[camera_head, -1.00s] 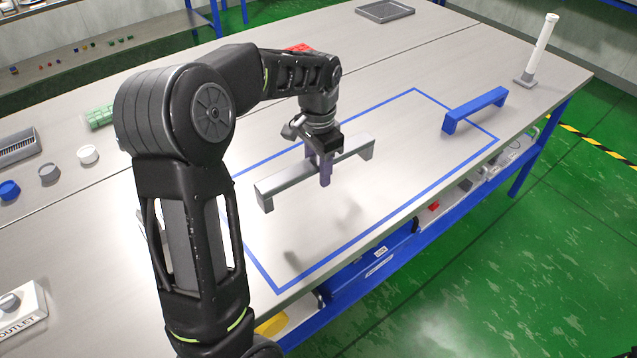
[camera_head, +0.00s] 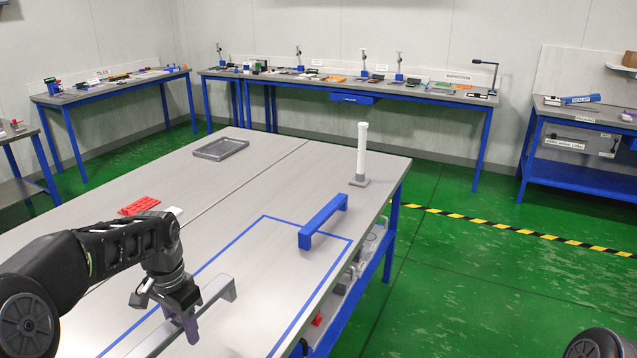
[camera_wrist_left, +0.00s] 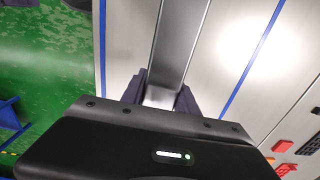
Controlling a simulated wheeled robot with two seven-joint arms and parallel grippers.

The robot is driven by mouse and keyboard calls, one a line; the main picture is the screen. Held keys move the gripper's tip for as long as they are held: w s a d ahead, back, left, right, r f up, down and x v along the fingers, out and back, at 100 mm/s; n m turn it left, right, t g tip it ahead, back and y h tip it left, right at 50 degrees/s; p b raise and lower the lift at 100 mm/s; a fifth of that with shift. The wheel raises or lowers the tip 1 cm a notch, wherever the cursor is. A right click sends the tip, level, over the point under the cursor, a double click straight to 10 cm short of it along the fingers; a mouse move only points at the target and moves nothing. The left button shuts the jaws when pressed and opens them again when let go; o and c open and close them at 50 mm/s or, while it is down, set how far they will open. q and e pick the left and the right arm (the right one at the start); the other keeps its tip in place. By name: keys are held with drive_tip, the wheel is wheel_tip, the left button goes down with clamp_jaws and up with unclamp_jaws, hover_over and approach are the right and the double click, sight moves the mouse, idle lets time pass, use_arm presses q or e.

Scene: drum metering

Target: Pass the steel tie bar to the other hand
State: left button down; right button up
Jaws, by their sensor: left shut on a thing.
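The steel tie bar (camera_head: 216,289) is a long grey bar with a short leg at its end, seen at the lower left of the head view. My left gripper (camera_head: 190,322) is shut on it around its middle, from above. In the left wrist view the bar (camera_wrist_left: 178,45) runs away between the two dark fingers of the left gripper (camera_wrist_left: 160,98). The bar's near end is cut off in the head view. My right gripper is not in view; only a dark rounded part of my body shows at the lower right.
A blue bar (camera_head: 322,222) stands near the table's right edge, by a blue outlined rectangle (camera_head: 290,222). A white post (camera_head: 362,150) stands at the far right corner. A grey tray (camera_head: 220,149) and red blocks (camera_head: 139,206) lie farther back. The tabletop between is clear.

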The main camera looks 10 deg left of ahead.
use_arm(q)
drive_tip(key=w+d+f+n, duration=0.1)
drive_tip(key=w+d, duration=0.1)
drive_tip(key=d, duration=0.6)
drive_tip(key=w+d+f+n, duration=0.2)
drive_tip(key=d, duration=0.7)
drive_tip(key=shift+w+d+n, duration=0.15)
drive_tip(key=shift+n, duration=0.15)
drive_tip(key=shift+d, duration=0.1)
drive_tip(key=d+r+m, duration=0.1)
drive_tip(key=d+r, duration=0.1)
drive_tip(key=d, duration=0.6)
drive_tip(key=d+r+m, duration=0.1)
drive_tip(key=d+r, duration=0.2)
drive_tip(key=d, duration=0.6)
drive_tip(key=shift+s, duration=0.25)
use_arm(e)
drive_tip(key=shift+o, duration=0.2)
